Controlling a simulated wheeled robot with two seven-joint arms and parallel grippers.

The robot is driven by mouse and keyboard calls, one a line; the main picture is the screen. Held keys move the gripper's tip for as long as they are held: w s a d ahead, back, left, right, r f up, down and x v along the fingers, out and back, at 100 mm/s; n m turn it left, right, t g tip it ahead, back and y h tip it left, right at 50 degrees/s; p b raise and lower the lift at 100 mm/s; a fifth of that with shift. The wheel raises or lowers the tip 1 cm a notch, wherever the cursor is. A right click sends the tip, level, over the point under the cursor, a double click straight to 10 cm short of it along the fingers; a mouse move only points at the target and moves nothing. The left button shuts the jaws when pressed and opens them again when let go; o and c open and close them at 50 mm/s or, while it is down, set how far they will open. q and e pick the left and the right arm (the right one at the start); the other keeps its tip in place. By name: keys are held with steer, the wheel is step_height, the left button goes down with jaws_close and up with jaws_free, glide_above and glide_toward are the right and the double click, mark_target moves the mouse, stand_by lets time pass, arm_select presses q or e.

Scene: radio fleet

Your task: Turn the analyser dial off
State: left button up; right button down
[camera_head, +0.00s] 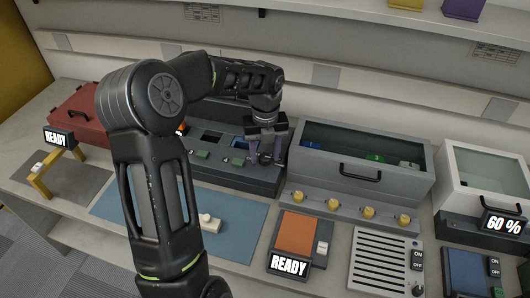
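My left gripper (266,155) reaches over the right end of a dark console (232,178), its two fingers pointing down and apart from each other. A small dark part shows between or behind the fingertips; I cannot tell whether it is a dial or whether the fingers touch it. No label names the analyser. My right gripper is out of view.
A grey cabinet (392,182) with a clear lid has a row of yellow knobs (368,212) in front. An orange-topped unit (296,236) reads READY. A blue mat (240,222) holds a white piece (210,222). A red case (82,112) stands left. My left arm hides part of the bench.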

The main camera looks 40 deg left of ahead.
arm_select(q)
jaws_close()
